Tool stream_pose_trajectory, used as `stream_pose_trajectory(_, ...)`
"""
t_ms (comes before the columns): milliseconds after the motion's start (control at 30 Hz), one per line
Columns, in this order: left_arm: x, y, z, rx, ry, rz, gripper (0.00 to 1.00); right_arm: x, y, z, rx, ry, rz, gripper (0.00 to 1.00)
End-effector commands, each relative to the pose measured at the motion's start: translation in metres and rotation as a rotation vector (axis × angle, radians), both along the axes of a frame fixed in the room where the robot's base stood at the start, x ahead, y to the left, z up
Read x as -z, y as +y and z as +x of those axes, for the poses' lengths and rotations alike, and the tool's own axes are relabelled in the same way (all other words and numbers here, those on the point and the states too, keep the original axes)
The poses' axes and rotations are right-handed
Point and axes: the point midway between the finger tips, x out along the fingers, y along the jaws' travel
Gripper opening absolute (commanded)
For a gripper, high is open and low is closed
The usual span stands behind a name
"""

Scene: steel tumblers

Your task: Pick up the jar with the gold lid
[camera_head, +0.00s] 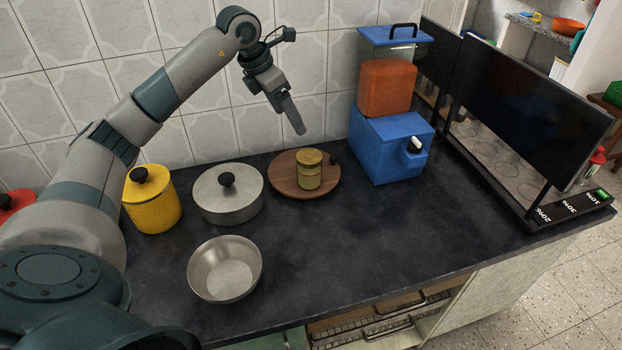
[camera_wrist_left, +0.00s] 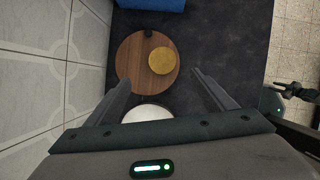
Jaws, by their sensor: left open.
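The jar with the gold lid (camera_head: 309,170) stands upright on a round wooden board (camera_head: 285,187) near the back wall. In the left wrist view its lid (camera_wrist_left: 163,60) shows from above as a gold disc on the board (camera_wrist_left: 132,70). My left gripper (camera_head: 299,131) is in the air above the jar and a little behind it. Its two fingers (camera_wrist_left: 160,84) are spread wide in the left wrist view, with nothing between them. The gripper is open and apart from the jar. My right gripper shows at the right edge of the left wrist view (camera_wrist_left: 281,97), small and unclear.
A grey lidded pot (camera_head: 228,197) and a yellow canister (camera_head: 152,203) stand left of the board. A steel bowl (camera_head: 225,270) is in front. A blue dispenser (camera_head: 390,145) with an orange tank stands at right. The front-right counter (camera_head: 370,240) is clear.

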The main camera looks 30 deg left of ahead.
Motion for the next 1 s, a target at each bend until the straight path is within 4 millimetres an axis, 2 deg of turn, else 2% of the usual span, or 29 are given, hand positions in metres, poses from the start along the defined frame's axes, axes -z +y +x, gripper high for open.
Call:
stream_pose_trajectory(33,0.013,0.000,0.000,0.000,0.000,0.000,0.77,0.011,0.003,0.006,-0.001,-0.014,0.005,0.31)
stream_pose_trajectory(167,0.024,0.000,0.000,0.000,0.000,0.000,0.77,0.017,0.008,0.018,-0.001,-0.043,0.014,0.31)
stream_pose_trajectory(300,0.026,0.000,0.000,0.000,0.000,0.000,0.77,0.016,0.010,0.023,-0.002,-0.057,0.018,0.31)
stream_pose_trajectory(633,0.025,0.000,0.000,0.000,0.000,0.000,0.77,0.015,0.010,0.023,-0.002,-0.057,0.018,0.31)
stream_pose_trajectory(767,0.030,-0.001,0.002,0.000,0.001,0.000,0.77,0.015,0.008,0.018,-0.001,-0.044,0.014,0.31)
stream_pose_trajectory(1000,0.056,-0.006,0.011,-0.001,0.004,-0.002,0.77,0.016,-0.003,-0.009,0.000,0.022,-0.006,0.31)
